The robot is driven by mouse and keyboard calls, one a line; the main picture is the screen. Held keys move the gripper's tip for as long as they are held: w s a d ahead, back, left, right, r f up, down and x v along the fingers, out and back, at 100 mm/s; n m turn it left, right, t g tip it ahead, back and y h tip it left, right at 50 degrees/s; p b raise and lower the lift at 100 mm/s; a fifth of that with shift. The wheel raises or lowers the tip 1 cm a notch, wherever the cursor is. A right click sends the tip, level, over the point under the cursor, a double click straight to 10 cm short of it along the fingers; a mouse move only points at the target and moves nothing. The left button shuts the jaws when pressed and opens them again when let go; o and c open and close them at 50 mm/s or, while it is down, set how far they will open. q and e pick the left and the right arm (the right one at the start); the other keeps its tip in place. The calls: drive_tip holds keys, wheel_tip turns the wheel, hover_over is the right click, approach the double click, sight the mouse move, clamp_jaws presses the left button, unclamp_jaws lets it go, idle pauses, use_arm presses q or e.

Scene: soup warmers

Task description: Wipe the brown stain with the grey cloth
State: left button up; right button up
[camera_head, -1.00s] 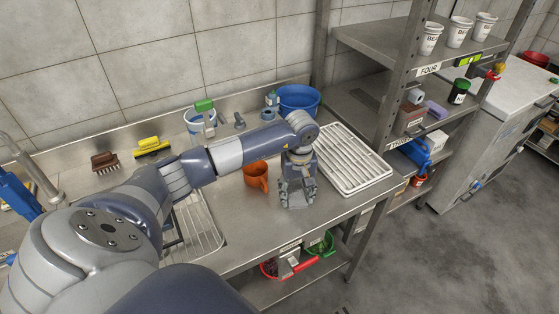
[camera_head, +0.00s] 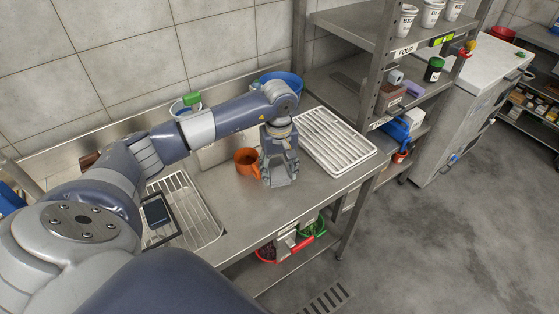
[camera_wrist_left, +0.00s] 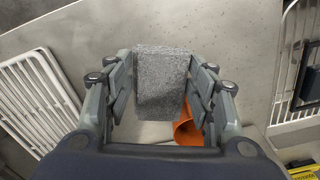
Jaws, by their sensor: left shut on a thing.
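My left gripper (camera_head: 280,174) points down over the steel counter, between the orange mug and the white ribbed tray. In the left wrist view its fingers (camera_wrist_left: 162,95) are shut on a grey cloth (camera_wrist_left: 162,75), a speckled block-like piece. The cloth is hard to make out in the head view. The brown stain cannot be made out in either view; the left wrist view shows only small dark specks on the steel. My right gripper is not in view.
An orange mug (camera_head: 246,161) stands close left of my gripper and shows in the wrist view (camera_wrist_left: 186,128). A white ribbed tray (camera_head: 335,140) lies to the right. A wire drainer (camera_head: 196,212) is at left. Shelving (camera_head: 345,75) rises behind right. The counter's front strip is bare.

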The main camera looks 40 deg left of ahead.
use_arm(q)
wheel_tip(320, 180, up, 2)
drive_tip(key=shift+p, duration=0.4)
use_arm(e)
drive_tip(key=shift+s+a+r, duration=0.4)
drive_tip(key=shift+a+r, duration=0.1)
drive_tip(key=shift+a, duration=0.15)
use_arm(q)
drive_tip(key=shift+d, duration=0.1)
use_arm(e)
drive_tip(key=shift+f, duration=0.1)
